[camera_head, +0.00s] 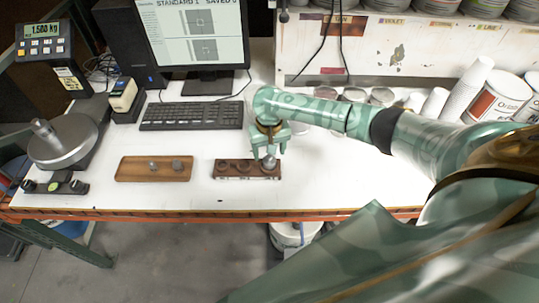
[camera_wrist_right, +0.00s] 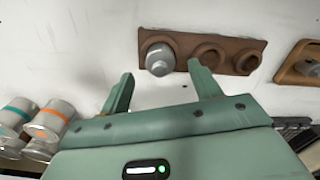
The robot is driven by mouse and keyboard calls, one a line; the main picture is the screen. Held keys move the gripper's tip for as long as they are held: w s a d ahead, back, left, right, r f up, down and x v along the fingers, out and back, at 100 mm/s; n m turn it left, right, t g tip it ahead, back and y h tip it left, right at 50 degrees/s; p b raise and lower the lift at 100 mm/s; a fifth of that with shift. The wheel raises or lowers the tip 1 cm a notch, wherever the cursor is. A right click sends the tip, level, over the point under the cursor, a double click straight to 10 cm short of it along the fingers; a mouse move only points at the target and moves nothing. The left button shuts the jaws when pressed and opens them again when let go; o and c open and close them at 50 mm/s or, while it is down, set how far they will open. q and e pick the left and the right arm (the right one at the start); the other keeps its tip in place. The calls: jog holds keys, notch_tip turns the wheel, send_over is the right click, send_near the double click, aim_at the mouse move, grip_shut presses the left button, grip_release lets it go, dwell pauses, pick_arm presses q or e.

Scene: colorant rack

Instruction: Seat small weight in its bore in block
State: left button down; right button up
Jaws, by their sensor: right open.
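The brown block (camera_head: 231,174) lies near the table's front edge; the right wrist view shows it too (camera_wrist_right: 228,68). A grey metal weight (camera_wrist_right: 160,59) stands at its left-end bore in that view, the right end in the head view (camera_head: 269,162). I cannot tell how deep it sits. The other two bores (camera_wrist_right: 208,54) look empty. A wooden tray (camera_head: 128,171) to the left holds two grey weights, a smaller one (camera_head: 153,165) and a larger one (camera_head: 177,165). My right gripper (camera_wrist_right: 161,88) is open, its fingers apart near the weight at the block. My left gripper is not visible.
A keyboard (camera_head: 191,115) and monitor (camera_head: 195,30) stand behind the block. A scale with a round pan (camera_head: 66,140) is at the left. White cups (camera_head: 468,90) and paint cans (camera_head: 497,97) crowd the back right. White table is clear between tray and block.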

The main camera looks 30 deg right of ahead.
aim_at(269, 156)
notch_tip(269, 156, up, 12)
jog(key=p, duration=0.3)
jog(key=shift+f, duration=0.15)
